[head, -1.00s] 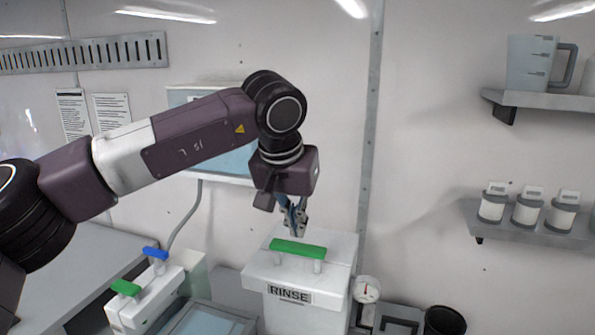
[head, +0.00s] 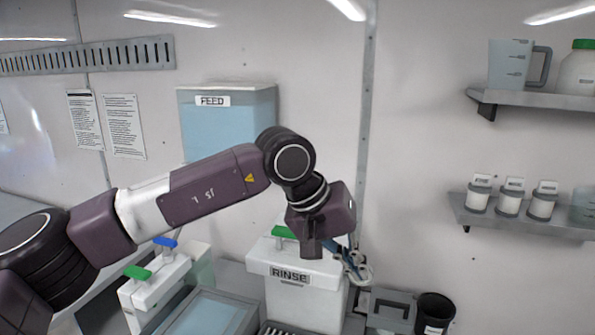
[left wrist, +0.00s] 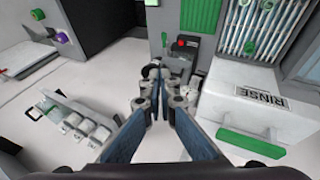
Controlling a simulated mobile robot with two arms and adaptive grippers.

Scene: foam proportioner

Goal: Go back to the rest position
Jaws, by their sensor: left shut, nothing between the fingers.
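My left gripper (head: 356,268) is shut and empty in the head view, just right of the white RINSE box (head: 292,277) and above the counter. Its arm comes in from the left and partly covers the green handle (head: 284,232) on the box lid. In the left wrist view the closed fingertips (left wrist: 163,95) are in the middle, with the RINSE box (left wrist: 250,103) and its green handle (left wrist: 251,144) to their right. My right gripper is not in view.
A blue FEED tank (head: 228,130) hangs on the wall behind the arm. Valves with a green handle (head: 137,272) and a blue handle (head: 165,242) stand at lower left. A black cup (head: 434,314) stands at right. Shelves (head: 525,222) hold bottles. The wall area above the gripper is clear.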

